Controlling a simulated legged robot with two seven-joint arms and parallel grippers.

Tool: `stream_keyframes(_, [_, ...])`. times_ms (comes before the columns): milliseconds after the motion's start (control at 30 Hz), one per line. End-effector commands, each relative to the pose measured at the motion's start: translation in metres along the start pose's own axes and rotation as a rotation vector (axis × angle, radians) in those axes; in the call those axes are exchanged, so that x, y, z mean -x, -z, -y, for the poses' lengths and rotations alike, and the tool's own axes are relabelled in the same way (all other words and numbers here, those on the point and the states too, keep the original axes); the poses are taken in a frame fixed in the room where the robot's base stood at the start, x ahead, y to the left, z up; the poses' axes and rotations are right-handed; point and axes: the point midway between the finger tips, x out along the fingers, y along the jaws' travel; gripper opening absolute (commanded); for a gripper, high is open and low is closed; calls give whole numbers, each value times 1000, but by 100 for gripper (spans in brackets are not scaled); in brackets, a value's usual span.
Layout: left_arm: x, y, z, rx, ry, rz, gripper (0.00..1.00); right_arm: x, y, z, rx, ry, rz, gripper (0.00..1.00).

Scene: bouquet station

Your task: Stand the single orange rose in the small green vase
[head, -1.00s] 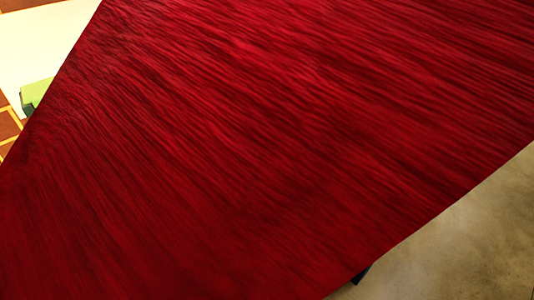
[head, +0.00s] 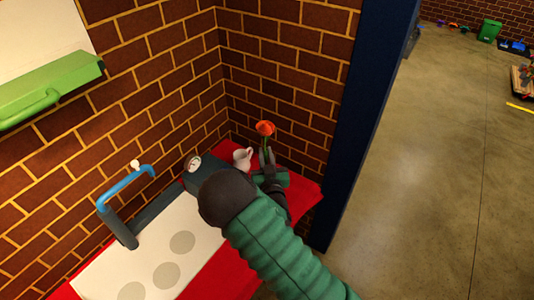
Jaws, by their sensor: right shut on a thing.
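The orange rose (head: 265,128) stands roughly upright at the back corner of the red table, its bloom up and a short piece of green stem showing. My right gripper (head: 267,157) is shut on its stem, below the bloom. My dark wrist and green arm come in from the lower right and hide part of the table around the gripper. I cannot make out the small green vase for sure. My left gripper is out of view.
A white jug (head: 242,158) stands just left of the gripper. A grey box with a round dial (head: 194,163) and a blue curved handle (head: 125,187) are further left, by a white panel (head: 150,255) with grey discs. Brick walls close off the back. A dark blue post (head: 358,120) stands to the right.

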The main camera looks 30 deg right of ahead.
Motion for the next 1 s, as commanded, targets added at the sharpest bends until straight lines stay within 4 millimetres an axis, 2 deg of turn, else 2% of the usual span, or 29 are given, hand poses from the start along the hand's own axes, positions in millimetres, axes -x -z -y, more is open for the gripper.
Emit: stream_keyframes(1000, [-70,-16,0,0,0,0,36,-1,-89,-1,-1,2,0,0])
